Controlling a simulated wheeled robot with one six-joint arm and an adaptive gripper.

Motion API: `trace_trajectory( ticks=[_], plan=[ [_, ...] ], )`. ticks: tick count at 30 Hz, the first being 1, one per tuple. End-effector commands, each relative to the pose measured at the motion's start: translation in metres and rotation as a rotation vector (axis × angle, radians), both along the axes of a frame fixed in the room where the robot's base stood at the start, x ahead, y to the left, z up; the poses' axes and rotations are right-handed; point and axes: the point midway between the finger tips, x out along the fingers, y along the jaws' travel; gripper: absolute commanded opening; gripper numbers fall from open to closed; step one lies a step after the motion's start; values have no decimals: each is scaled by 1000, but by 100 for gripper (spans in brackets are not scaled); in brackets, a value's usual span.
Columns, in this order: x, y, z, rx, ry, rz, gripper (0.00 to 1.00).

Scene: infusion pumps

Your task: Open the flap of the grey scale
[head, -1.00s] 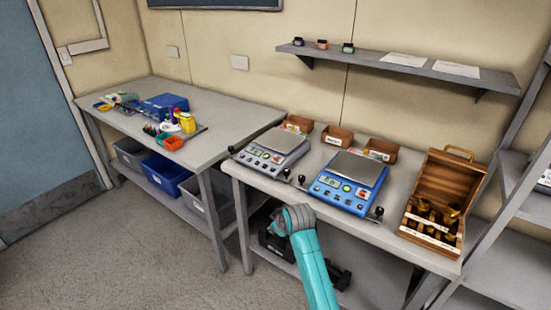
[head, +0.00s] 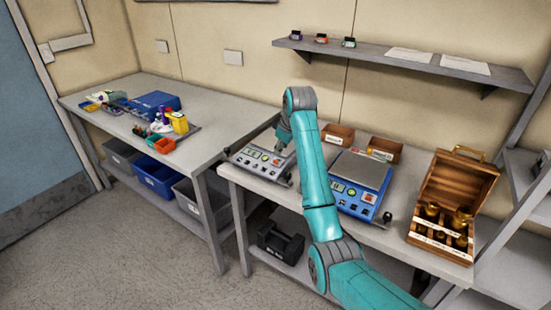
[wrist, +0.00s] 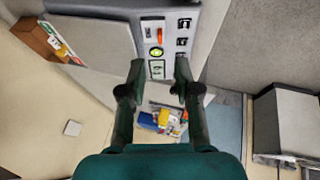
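The grey scale (head: 258,163) stands at the left end of the right-hand table in the head view. Its button panel faces front, and my arm hides most of its weighing pan. In the wrist view the pan (wrist: 98,38) is at upper left, beside the panel (wrist: 178,65) with a small screen, round green-yellow button and orange switch. My gripper (wrist: 159,70) is open and empty, its two fingers spread in front of the panel's screen. I cannot make out the flap or tell whether the fingers touch the scale. The gripper's tips are not clear in the head view.
The blue scale (head: 357,183) stands right of my arm, with a black knob (head: 388,217) at its corner. Small brown boxes (head: 385,149) line the back. A wooden weight case (head: 450,212) stands open at right. A shelf (head: 400,62) hangs above.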

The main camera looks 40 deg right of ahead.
Motion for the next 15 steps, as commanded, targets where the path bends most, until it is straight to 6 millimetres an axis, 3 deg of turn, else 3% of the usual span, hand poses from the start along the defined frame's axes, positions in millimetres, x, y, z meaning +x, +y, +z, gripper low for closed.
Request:
trace_trajectory(
  ticks=[9, 15],
  plan=[
    [25, -5, -51, 1, 1, 0, 32],
    [35, -8, -71, 0, 0, 0, 32]
  ],
)
